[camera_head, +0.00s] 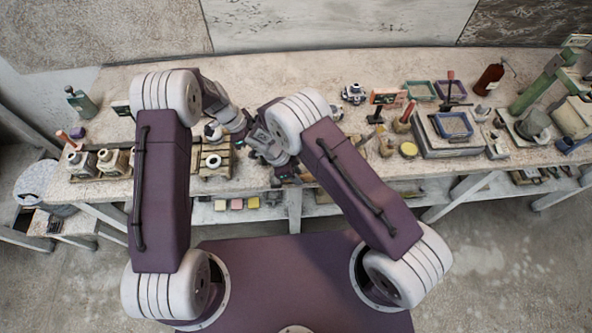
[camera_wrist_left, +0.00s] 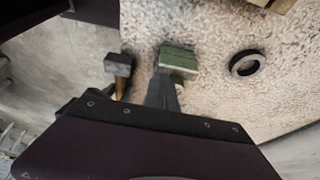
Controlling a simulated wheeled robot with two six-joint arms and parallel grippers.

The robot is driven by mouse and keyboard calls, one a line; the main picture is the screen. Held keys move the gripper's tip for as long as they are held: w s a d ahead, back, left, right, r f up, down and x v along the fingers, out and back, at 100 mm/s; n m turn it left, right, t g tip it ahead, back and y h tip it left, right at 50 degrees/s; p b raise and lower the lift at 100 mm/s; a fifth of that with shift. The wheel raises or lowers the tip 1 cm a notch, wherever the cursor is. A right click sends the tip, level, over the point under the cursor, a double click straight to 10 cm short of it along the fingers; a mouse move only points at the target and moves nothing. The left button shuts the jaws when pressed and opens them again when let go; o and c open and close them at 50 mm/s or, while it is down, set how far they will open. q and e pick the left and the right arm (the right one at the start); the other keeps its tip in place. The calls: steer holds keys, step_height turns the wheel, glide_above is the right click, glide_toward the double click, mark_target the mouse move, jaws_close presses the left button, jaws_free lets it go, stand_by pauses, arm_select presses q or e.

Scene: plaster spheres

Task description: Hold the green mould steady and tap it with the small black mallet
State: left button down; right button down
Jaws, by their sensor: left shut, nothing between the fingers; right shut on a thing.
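The green mould (camera_wrist_left: 178,57) lies on the pale tabletop in the left wrist view, just beyond the fingertips of my left gripper (camera_wrist_left: 164,82). That gripper is shut and empty, and I cannot tell whether it touches the mould. The small black mallet (camera_wrist_left: 118,65) shows left of the mould, apart from it, with its dark head and wooden handle. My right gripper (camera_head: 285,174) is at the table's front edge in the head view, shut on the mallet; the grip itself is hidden. My arms hide the mould in the head view.
A dark ring (camera_wrist_left: 247,63) lies right of the mould. On the workbench (camera_head: 340,74), pale jars (camera_head: 114,162) stand at the left.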

arm_select(q)
steer(key=shift+w+f, duration=0.1)
steer(key=shift+w, duration=0.05)
arm_select(e)
steer(key=shift+w+f, duration=0.1)
steer(key=shift+w, duration=0.05)
steer(key=w, duration=0.3)
steer(key=shift+w, duration=0.15)
steer(key=shift+s, duration=1.8)
steer(key=shift+w, duration=0.15)
